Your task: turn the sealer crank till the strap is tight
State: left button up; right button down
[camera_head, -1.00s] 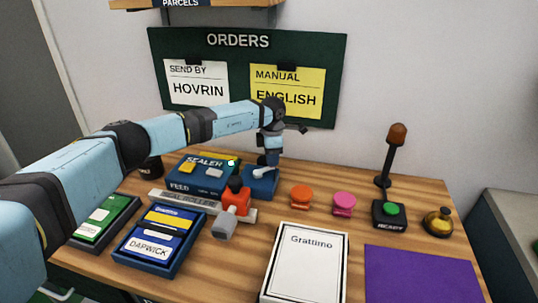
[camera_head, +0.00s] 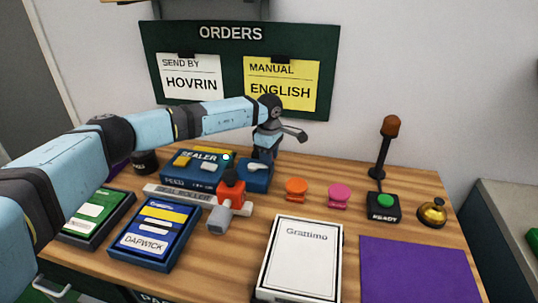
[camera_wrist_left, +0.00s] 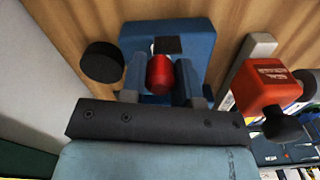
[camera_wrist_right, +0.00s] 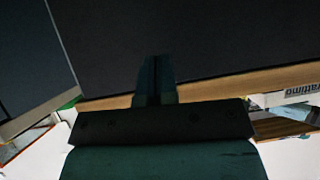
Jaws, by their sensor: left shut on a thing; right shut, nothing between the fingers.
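The sealer (camera_head: 192,172) is a blue box with a yellow top strip, at the table's back left in the head view. Beside it on the right is a blue crank base (camera_head: 256,182) with a pale crank arm (camera_head: 258,167). My left gripper (camera_head: 264,158) is over this base, its fingers partly hidden by the wrist. In the left wrist view, my left gripper (camera_wrist_left: 159,78) is shut on the red crank knob (camera_wrist_left: 159,74), above the blue base (camera_wrist_left: 185,35). My right gripper (camera_wrist_right: 157,62) is shut and empty beside a dark surface. I cannot make out the strap's tightness.
An orange-red seal roller (camera_head: 231,192) stands close in front of the crank. Orange (camera_head: 296,189) and pink (camera_head: 339,196) stampers, a green-buttoned READY box (camera_head: 384,207) and a bell (camera_head: 432,213) are rightward. A white Grattimo box (camera_head: 301,258) lies in front.

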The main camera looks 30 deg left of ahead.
dwell(0.4)
pick_arm(q)
jog(key=o, duration=0.9)
jog(key=shift+s, duration=0.1)
notch_tip(320, 180, up, 14)
jog(key=shift+f+p, duration=0.1)
jog(key=shift+p, duration=0.25)
jog(key=shift+s, duration=0.1)
